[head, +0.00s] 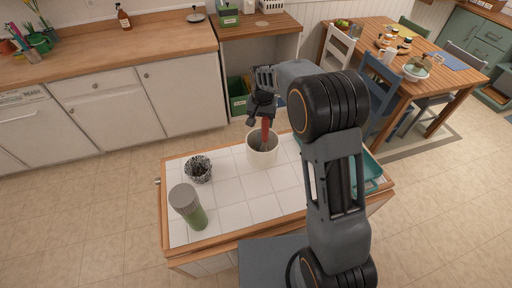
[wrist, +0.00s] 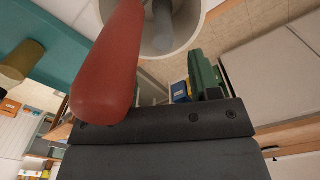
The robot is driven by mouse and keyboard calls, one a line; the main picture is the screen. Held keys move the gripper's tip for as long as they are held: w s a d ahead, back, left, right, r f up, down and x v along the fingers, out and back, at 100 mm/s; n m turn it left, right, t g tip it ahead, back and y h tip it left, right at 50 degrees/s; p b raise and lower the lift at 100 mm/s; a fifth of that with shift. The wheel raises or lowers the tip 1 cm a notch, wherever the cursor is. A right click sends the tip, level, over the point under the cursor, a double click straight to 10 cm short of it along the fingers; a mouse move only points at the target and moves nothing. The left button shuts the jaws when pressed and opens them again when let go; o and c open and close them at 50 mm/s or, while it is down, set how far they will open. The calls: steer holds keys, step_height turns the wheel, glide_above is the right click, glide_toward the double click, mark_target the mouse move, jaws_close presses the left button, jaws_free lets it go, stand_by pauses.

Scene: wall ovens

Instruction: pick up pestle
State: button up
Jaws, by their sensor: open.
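A thick red rod with a rounded end (head: 265,130), which looks like the pestle, stands in a white crock (head: 260,155) on the tiled island top. The red rod is large and close in the wrist view (wrist: 105,70), with its far end toward the crock (wrist: 187,40). A grey rod (wrist: 163,25) also stands in the crock; what it is, I cannot tell. My gripper (head: 262,112) is open above the crock, at the upper end of the red rod. One dark finger (wrist: 160,125) shows beside the rod; whether they touch is unclear.
A teal tray (head: 368,172) lies right, partly behind my arm. White tiles around the crock are clear.

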steer(key=b, duration=0.4)
glide_above(260, 142)
steer(key=w, duration=0.1)
steer(key=shift+d+f, duration=0.1)
steer(key=shift+f, duration=2.75)
steer(key=shift+r, duration=0.1)
steer(key=c, duration=1)
